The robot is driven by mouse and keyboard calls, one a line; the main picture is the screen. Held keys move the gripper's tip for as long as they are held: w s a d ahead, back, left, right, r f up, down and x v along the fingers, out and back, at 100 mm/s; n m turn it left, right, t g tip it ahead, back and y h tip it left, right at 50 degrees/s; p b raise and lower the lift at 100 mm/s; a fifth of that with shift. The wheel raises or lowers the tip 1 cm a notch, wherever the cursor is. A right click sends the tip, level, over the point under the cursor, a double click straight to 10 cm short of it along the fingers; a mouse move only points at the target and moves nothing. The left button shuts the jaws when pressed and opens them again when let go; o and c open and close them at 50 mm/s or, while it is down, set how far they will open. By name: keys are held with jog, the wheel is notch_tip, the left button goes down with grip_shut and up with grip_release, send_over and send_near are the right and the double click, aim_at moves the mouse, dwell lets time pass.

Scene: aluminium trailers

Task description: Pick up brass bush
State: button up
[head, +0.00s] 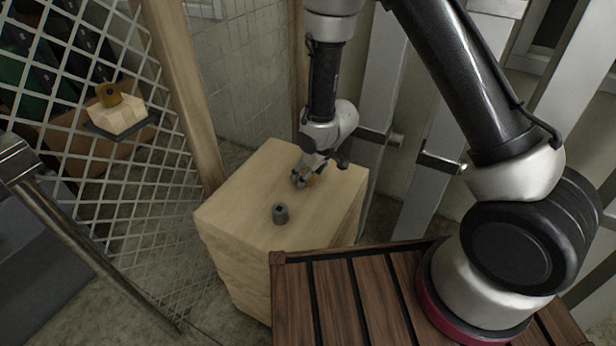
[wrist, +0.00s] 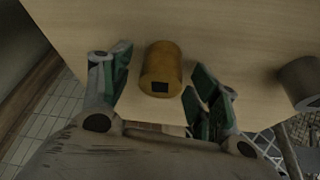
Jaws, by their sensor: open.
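In the head view my gripper (head: 303,178) is low over the far part of the block, and only a small piece of the brass bush (head: 312,180) shows beside the fingers. Whether the fingertips touch the block cannot be told.
A grey cylinder (head: 280,213) stands on the pale wooden block (head: 235,215), nearer the front; it also shows in the wrist view (wrist: 301,82). A lattice panel (head: 150,190) is at left. Behind it, another brass-coloured piece (head: 108,94) sits on a small wooden block. Pale metal posts (head: 375,100) stand behind.

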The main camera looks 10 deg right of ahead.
jog(key=c, duration=1.3)
